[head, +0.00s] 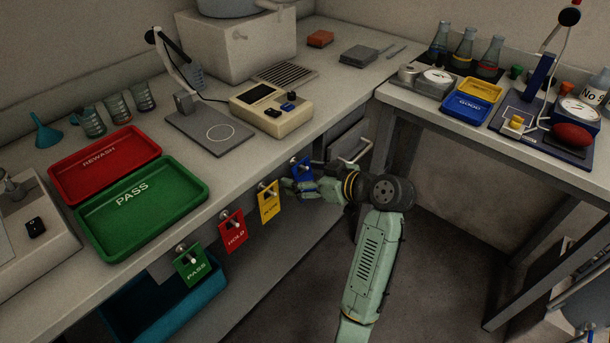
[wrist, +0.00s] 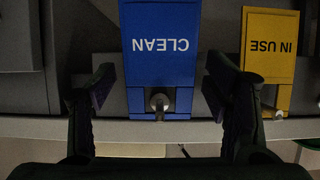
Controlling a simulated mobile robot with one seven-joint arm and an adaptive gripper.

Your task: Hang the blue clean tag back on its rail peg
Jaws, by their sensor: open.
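The blue clean tag (wrist: 160,62) appears upside down in the wrist view, its CLEAN lettering facing me. A peg (wrist: 160,102) shows at its hole end, and the tag appears to hang on it. My gripper (wrist: 157,85) is open, with one finger on each side of the tag and visible gaps between. In the head view the blue tag (head: 301,167) is at the right end of the row along the bench front, partly hidden by my gripper (head: 297,186).
The yellow in-use tag (head: 268,203), red hold tag (head: 233,233) and green pass tag (head: 192,266) hang along the same bench front. The yellow tag (wrist: 269,60) is close beside my finger in the wrist view. A handle (head: 357,150) juts out right of the blue tag.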

